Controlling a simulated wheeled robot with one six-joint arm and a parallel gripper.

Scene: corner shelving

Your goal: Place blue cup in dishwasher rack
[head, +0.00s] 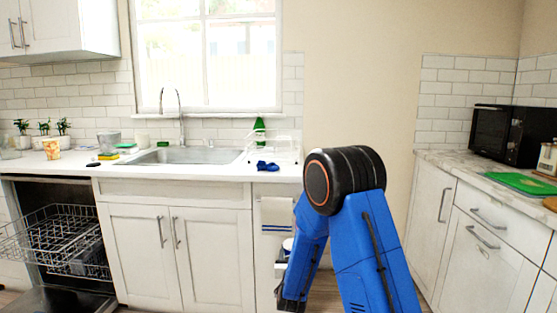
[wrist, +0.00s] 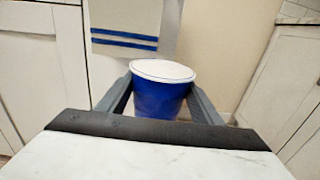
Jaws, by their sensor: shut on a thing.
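The blue cup (wrist: 160,97) with a white rim is upright between the fingers of my gripper (wrist: 161,100) in the wrist view, and the fingers are shut on it from both sides. In the head view my blue arm covers most of the gripper (head: 281,268), and only a bit of the cup (head: 288,246) shows beside the arm, low in front of the cabinets. The dishwasher rack (head: 60,237) is pulled out of the open dishwasher at the far left, well away from my gripper. A lower rack shows partly under it.
The counter (head: 190,173) with a sink (head: 190,156) runs along the back wall. A striped towel (head: 277,214) hangs on the cabinet front near my gripper. The open dishwasher door (head: 65,301) lies low at left. Another counter with a microwave (head: 490,131) stands at right.

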